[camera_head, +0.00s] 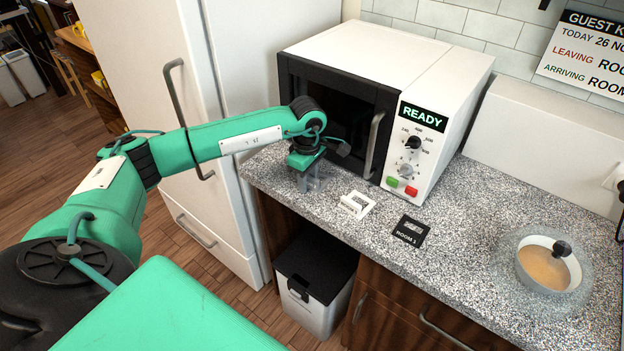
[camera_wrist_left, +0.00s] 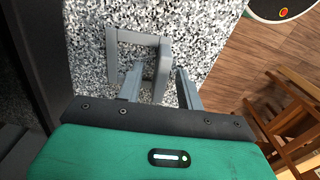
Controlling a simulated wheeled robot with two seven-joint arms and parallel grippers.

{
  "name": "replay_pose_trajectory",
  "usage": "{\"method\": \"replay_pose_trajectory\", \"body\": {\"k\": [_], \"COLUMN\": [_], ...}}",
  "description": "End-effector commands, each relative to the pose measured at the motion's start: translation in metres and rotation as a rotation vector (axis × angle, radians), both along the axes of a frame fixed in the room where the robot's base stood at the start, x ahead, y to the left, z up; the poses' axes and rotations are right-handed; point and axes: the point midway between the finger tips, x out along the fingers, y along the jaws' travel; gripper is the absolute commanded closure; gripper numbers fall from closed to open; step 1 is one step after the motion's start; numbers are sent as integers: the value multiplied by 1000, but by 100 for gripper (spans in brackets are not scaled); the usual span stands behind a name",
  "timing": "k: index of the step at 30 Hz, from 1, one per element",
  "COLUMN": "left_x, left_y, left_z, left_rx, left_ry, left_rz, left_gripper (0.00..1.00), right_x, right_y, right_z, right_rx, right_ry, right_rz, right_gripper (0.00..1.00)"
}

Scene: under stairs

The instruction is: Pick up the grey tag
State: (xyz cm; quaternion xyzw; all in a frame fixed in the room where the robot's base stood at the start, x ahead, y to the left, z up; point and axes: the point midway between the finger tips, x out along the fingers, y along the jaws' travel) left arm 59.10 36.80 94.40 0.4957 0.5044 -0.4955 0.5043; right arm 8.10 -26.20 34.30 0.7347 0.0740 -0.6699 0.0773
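The grey tag (camera_wrist_left: 163,50) shows in the left wrist view as a grey, frame-like piece on the speckled counter. My left gripper (camera_wrist_left: 160,72) is open, with one finger on each side of the tag's upright part. Narrow gaps seem to show between the fingers and the tag. In the head view my left gripper (camera_head: 313,183) points down at the counter's front left, before the microwave. There I cannot clearly tell the tag from the grey fingers. My right gripper is not in view.
The microwave (camera_head: 345,75) stands close behind my left gripper. A white holder (camera_head: 357,204) and a black "ROOM 1" card (camera_head: 409,231) lie to its right on the counter (camera_head: 465,255). A bowl (camera_head: 547,268) stands far right. A bin (camera_head: 315,278) stands below.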

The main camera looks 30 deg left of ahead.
Motion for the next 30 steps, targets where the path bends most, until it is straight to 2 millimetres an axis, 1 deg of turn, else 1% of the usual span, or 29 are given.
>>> {"method": "replay_pose_trajectory", "body": {"k": [1, 2, 3, 7, 16, 20, 23, 26, 29, 30], "left_x": [0, 0, 0, 0, 0, 0, 1, 1, 1, 1], "left_y": [0, 0, 0, 0, 0, 0, 0, 1, 0, 0], "left_z": [0, 0, 0, 0, 1, 5, 13, 27, 49, 59], "left_rx": [0, 0, 0, 0, 0, 0, -1, 1, -1, 0], "left_ry": [0, 0, 0, 0, 0, -2, -2, -4, -6, -6], "left_rz": [0, 0, 0, 0, 0, 0, 0, 1, 1, 0], "left_gripper": [63, 67, 74, 100, 100, 100, 100, 100, 100, 100], "right_x": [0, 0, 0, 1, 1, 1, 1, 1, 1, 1], "right_y": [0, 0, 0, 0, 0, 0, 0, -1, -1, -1], "right_z": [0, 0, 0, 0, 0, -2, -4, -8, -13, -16], "right_rx": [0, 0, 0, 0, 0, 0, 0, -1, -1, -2], "right_ry": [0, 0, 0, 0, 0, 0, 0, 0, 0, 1], "right_rz": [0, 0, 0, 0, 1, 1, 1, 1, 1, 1], "right_gripper": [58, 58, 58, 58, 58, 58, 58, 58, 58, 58]}}
